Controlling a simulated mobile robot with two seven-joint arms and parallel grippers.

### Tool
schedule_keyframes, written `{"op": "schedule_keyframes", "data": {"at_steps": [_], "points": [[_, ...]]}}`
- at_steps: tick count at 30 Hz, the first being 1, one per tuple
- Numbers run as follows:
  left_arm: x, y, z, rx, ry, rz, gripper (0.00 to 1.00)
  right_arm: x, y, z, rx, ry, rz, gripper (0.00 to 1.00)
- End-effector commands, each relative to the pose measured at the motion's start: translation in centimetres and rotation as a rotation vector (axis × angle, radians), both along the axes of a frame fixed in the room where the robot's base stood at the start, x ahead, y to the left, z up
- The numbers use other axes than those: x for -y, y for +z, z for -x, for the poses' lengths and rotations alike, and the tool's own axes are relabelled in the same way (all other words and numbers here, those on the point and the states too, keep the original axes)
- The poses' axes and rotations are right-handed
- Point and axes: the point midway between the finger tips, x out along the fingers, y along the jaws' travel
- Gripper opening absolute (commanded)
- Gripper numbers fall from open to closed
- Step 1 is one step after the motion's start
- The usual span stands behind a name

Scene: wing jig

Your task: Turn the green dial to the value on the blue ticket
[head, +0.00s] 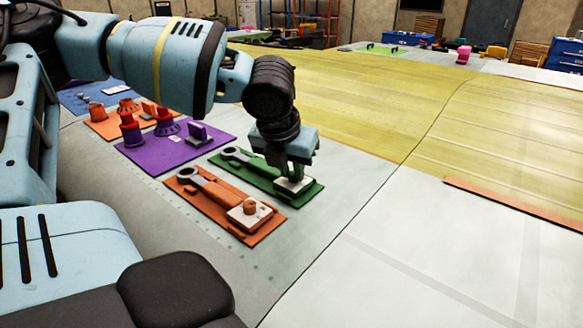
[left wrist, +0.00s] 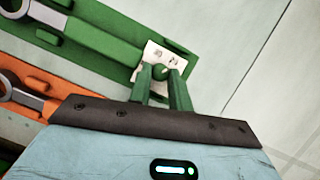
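The green board (head: 255,175) lies on the pale mat with a wrench on it and a white dial plate (head: 300,186) at its near right end. My left gripper (head: 291,174) points down over that plate. In the left wrist view the green dial knob (left wrist: 160,73) stands on the white plate (left wrist: 151,54), between the two fingertips of my left gripper (left wrist: 163,80). The fingers are close to the knob; whether they touch it cannot be told. Marks on the plate are too small to read. My right gripper is not in view.
An orange board (head: 212,205) with a wrench and a knob on a white plate lies beside the green board. A purple board (head: 150,156) with upright parts, another orange board and a blue board (head: 75,102) lie further left. The yellow floor to the right is clear.

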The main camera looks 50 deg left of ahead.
Motion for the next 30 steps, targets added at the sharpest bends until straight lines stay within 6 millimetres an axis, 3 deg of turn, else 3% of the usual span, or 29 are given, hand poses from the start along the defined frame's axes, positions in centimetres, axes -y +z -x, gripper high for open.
{"op": "schedule_keyframes", "data": {"at_steps": [4,16,30], "points": [[-0.01,0.01,0.01,0.0,0.0,0.0,0.0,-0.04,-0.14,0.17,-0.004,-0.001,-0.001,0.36],[0.08,0.03,-0.03,-0.001,0.077,-0.003,0.0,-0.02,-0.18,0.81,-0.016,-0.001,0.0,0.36],[0.4,-0.03,-0.31,-0.001,0.47,-0.004,0.0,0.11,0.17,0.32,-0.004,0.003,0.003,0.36]]}}
